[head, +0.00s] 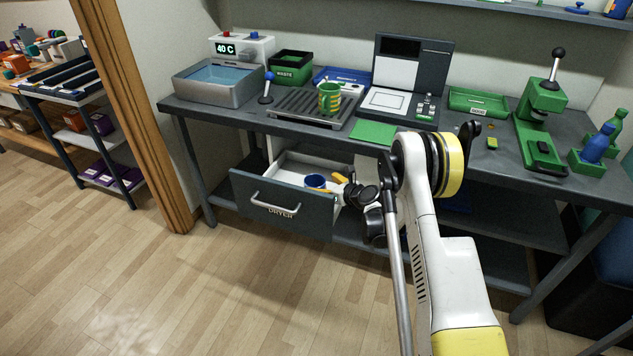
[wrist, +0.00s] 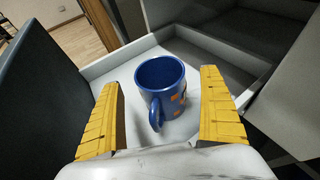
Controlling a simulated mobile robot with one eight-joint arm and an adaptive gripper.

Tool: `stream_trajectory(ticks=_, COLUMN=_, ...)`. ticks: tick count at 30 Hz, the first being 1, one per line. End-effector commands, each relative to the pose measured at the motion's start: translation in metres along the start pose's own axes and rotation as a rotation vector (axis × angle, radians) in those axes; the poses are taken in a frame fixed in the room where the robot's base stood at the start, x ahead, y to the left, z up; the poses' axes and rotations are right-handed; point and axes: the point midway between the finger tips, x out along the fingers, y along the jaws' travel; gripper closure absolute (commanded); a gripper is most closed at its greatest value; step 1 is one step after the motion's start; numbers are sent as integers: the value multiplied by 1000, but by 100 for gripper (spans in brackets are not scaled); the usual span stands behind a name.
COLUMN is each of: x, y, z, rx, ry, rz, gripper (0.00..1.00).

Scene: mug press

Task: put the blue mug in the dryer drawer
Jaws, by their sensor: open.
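The blue mug (head: 316,181) is inside the pulled-out dryer drawer (head: 284,217), in the head view. In the wrist view the blue mug (wrist: 162,88) stands upright on the white drawer floor (wrist: 117,66), its handle toward me and orange marks on its side. My gripper (wrist: 164,108) is open, with one yellow finger on each side of the mug and visible gaps between. In the head view my gripper (head: 338,181) reaches into the drawer from the right, and its far parts are partly hidden by my wrist.
The bench (head: 220,111) above holds a water basin (head: 205,92), a drying rack (head: 290,104) with a green-and-yellow striped mug (head: 329,99), and a green press (head: 541,115). The drawer walls enclose the gripper closely. The floor in front is clear.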

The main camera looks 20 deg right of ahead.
Motion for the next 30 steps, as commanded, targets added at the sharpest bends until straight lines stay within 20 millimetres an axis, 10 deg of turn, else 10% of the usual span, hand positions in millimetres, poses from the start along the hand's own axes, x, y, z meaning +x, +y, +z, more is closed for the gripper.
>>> stream_trajectory(ticks=9, x=-41, y=0, z=1, rx=1, ry=0, rz=0, gripper=9)
stream_trajectory(ticks=30, x=-42, y=0, z=0, rx=1, ry=0, rz=1, gripper=9)
